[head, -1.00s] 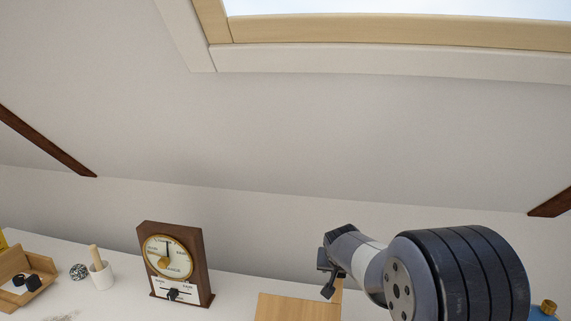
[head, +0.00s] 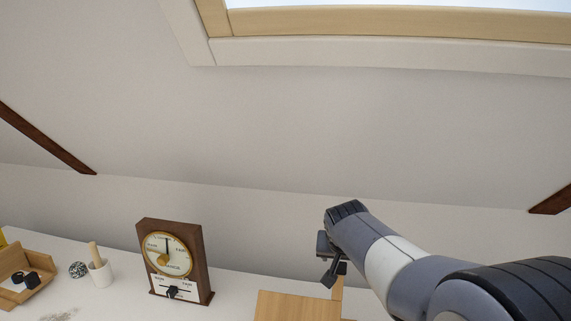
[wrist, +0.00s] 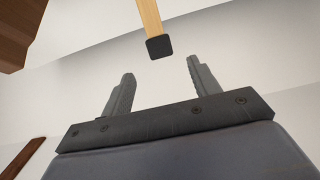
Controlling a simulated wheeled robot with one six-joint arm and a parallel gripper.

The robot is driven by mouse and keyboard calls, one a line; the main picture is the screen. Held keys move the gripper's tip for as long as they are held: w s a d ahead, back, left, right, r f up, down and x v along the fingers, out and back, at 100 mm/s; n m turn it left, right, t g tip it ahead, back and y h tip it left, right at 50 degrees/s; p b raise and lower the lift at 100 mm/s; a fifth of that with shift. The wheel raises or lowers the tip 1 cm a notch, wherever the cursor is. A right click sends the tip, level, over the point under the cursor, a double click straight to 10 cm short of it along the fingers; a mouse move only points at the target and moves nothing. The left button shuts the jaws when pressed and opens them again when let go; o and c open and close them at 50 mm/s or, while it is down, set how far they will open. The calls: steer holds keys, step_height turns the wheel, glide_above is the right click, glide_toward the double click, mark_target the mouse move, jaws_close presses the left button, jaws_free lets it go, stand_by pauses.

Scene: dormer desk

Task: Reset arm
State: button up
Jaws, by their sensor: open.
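My gripper (head: 328,266) is in the lower right of the head view, small and partly hidden by my wrist. In the wrist view my gripper (wrist: 161,67) has its two grey fingers well apart, with nothing held between them. A light wooden stick with a black end (wrist: 159,46) shows beyond the gap between the fingertips, apart from both. In the head view a light wooden upright (head: 338,288) stands just below my gripper, behind a wooden box or board; its lower part is hidden.
A dark wooden dial clock (head: 171,262) stands on the white desk (head: 120,306). To its left are a white cup with a wooden stick (head: 100,273), a speckled ball (head: 77,270) and a wooden tray (head: 41,290). A flat wooden top (head: 297,306) lies below my gripper.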

mark_target(340, 264)
steer(key=p+x, duration=0.2)
steer(key=x, duration=0.9)
steer(key=shift+w+r+p, duration=0.15)
steer(key=shift+w+p, duration=0.1)
steer(key=shift+p, duration=0.05)
steer(key=w+f+g+p, duration=0.1)
steer(key=p, duration=0.1)
steer(key=shift+w+d+f+p, duration=0.15)
steer(key=shift+p, duration=0.15)
steer(key=shift+w+d+f+g+p, duration=0.1)
steer(key=shift+w+f+g+p, duration=0.25)
steer(key=shift+f+p, duration=0.5)
steer(key=shift+r, duration=0.1)
